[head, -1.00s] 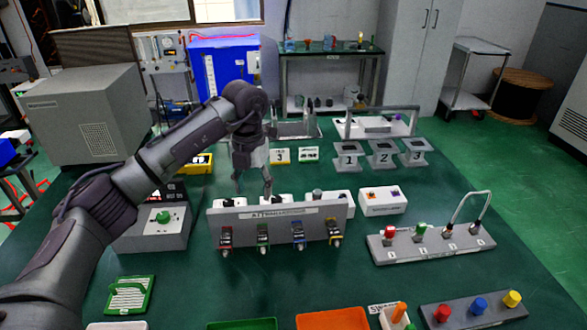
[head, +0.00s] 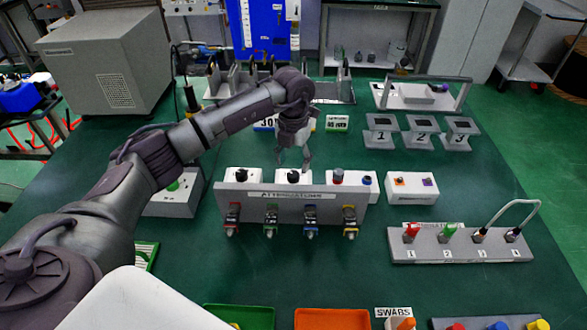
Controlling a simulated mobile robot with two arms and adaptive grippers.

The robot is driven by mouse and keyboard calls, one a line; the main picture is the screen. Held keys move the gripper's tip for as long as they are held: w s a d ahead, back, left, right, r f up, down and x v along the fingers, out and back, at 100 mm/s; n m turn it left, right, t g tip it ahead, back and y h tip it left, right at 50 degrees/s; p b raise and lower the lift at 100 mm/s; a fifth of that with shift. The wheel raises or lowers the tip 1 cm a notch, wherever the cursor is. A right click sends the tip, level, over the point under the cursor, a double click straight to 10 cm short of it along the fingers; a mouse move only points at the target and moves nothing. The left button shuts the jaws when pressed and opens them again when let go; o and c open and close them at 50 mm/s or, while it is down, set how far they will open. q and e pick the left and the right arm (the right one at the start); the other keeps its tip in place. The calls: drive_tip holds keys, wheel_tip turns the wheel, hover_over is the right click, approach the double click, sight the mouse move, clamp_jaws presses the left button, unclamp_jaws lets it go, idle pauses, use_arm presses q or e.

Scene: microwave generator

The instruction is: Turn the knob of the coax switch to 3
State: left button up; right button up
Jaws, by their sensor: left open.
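Behind the grey attenuators panel (head: 290,204) stand several small white boxes with knobs on top. The middle white box (head: 304,179) has a black knob (head: 293,176), and the left white box (head: 231,175) has another dark knob (head: 242,174). I cannot read which box is the coax switch, nor the number its knob points at. My left gripper (head: 293,161) is open and points down just above the middle black knob, its fingers apart. I cannot tell whether they touch the knob. My right gripper is out of view.
A white box with coloured buttons (head: 411,188) is farther right. The grey connector strip (head: 460,247) carries a looped cable. Trays line the front edge; the green table (head: 270,268) between is bare.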

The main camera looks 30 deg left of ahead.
sight(293, 174)
use_arm(q)
drive_tip(key=shift+f, duration=2.2)
drive_tip(key=shift+c, duration=0.2)
clamp_jaws()
